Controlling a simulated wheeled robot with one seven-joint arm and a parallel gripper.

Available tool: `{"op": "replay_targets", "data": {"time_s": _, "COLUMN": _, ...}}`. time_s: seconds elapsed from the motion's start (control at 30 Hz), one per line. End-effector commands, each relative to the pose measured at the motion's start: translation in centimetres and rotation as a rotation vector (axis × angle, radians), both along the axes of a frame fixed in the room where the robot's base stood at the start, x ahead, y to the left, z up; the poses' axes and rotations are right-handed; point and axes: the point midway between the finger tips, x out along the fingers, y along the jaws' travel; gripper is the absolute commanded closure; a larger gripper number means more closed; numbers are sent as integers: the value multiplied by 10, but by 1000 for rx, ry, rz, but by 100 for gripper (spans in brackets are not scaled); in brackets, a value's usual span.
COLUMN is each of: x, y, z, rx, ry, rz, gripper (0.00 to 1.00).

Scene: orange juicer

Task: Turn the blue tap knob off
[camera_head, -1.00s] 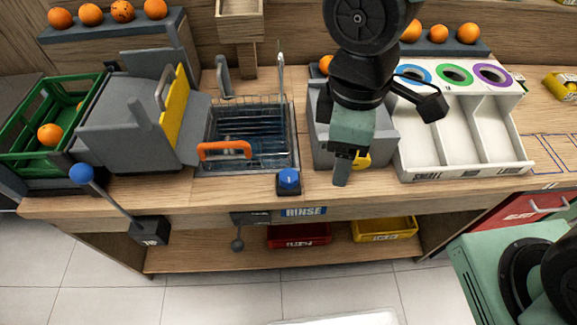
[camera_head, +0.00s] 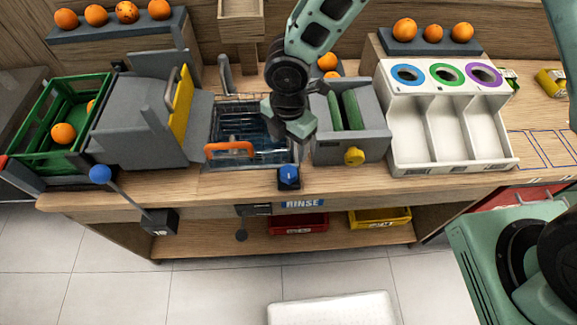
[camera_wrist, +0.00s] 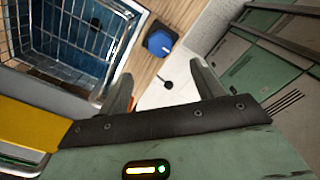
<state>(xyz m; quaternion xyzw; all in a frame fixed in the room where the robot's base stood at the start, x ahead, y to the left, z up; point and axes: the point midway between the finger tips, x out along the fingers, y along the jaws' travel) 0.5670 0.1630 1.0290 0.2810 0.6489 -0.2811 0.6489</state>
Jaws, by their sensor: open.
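The blue tap knob (camera_head: 289,175) sits on a dark block at the counter's front edge, just right of the sink. It also shows in the wrist view (camera_wrist: 159,42), beyond my fingertips. My gripper (camera_head: 295,137) hangs above the sink's right side, behind and above the knob and apart from it. In the wrist view my two fingers (camera_wrist: 162,82) are spread with nothing between them. The sink (camera_head: 240,136) has a wire basket and a blue-tiled basin. My arm hides the tap spout, so I cannot tell whether water runs.
A grey machine with a yellow knob (camera_head: 354,156) stands right of my gripper. A grey juicer with a yellow panel (camera_head: 180,101) stands left of the sink.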

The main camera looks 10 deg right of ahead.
Motion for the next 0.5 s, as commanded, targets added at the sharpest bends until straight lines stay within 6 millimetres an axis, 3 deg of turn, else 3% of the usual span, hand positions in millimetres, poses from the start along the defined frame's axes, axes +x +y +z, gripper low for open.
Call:
{"op": "replay_targets", "data": {"time_s": 0.3, "x": -2, "y": 0, "z": -66, "rx": -2, "ry": 4, "rz": 1, "gripper": 34}}
{"op": "replay_targets", "data": {"time_s": 0.5, "x": -1, "y": 0, "z": -98, "rx": -1, "ry": 1, "rz": -1, "gripper": 34}}
